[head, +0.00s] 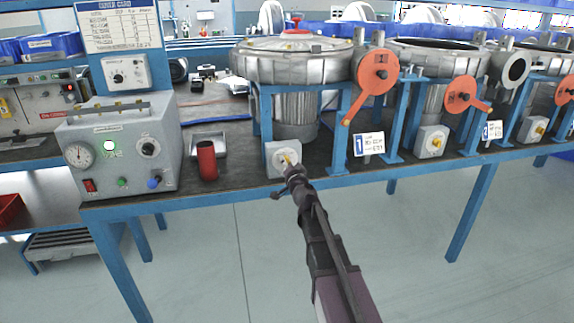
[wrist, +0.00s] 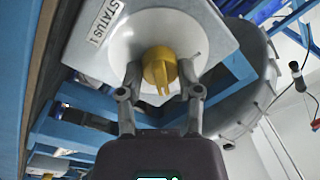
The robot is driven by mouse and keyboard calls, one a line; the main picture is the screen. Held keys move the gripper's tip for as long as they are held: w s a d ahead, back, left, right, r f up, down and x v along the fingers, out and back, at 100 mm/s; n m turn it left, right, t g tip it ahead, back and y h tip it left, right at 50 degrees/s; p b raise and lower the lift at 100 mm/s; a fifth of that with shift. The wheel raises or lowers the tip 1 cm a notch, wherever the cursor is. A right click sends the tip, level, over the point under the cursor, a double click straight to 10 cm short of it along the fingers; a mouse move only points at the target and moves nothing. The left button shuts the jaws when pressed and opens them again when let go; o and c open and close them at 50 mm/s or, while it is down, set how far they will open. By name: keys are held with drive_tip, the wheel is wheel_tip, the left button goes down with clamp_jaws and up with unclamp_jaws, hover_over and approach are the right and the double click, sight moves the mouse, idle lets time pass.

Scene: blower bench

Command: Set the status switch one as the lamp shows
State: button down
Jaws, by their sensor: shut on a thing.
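The status switch one is a grey box with a yellow knob (head: 288,158), at the bench's front edge below the first blower. In the wrist view its plate reads "STATUS 1", and the yellow knob (wrist: 160,68) sits on a round pale dial. My gripper (head: 292,168) reaches it from the front. In the wrist view my gripper's two fingers (wrist: 160,82) are shut on the knob, one on each side.
The first blower (head: 293,60) stands behind the switch, with an orange lever (head: 375,73) to its right. A red cylinder (head: 207,160) stands to the left. Two more switch boxes sit further right (head: 431,141). The floor before the bench is clear.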

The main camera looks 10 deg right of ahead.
drive_tip(key=shift+w+m, duration=0.1)
drive_tip(key=shift+m, duration=0.5)
drive_tip(key=shift+c, duration=1.3)
unclamp_jaws()
